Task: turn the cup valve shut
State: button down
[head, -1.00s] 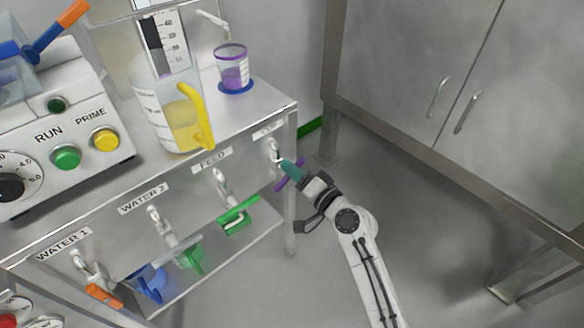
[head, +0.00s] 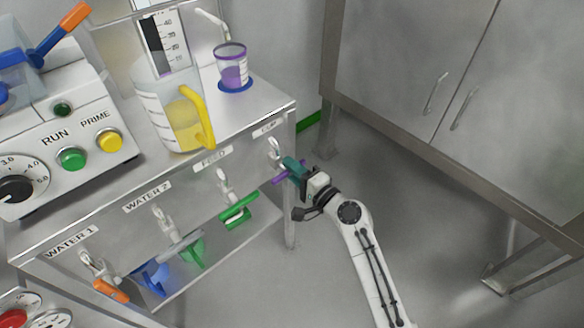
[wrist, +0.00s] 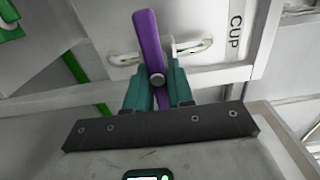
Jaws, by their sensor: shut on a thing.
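The cup valve is on the front panel under the CUP label (wrist: 235,25), at the right end of the valve row. Its purple lever (wrist: 148,38) shows in the wrist view, running across the pale metal pipe (wrist: 190,48) behind it. My gripper (wrist: 155,88) has teal fingers shut on the lever, one on each side, near its round pivot bolt. In the head view my gripper (head: 292,168) hides part of the purple lever (head: 279,180). The measuring cup (head: 231,68), with purple liquid, stands on a blue disc on the bench.
The feed valve's green lever (head: 238,212) is to the left, then the water 2 valve's grey lever (head: 180,246) and water 1 valve's orange lever (head: 111,291). A jug with a yellow handle (head: 198,115) stands above. A grey cabinet (head: 400,70) is right; floor between is clear.

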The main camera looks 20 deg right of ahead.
jog(key=shift+f, duration=0.1)
jog(key=c, duration=1)
grip_release()
jog(key=v, duration=1)
jog(key=shift+s+d, duration=0.15)
jog(key=shift+s, duration=0.25)
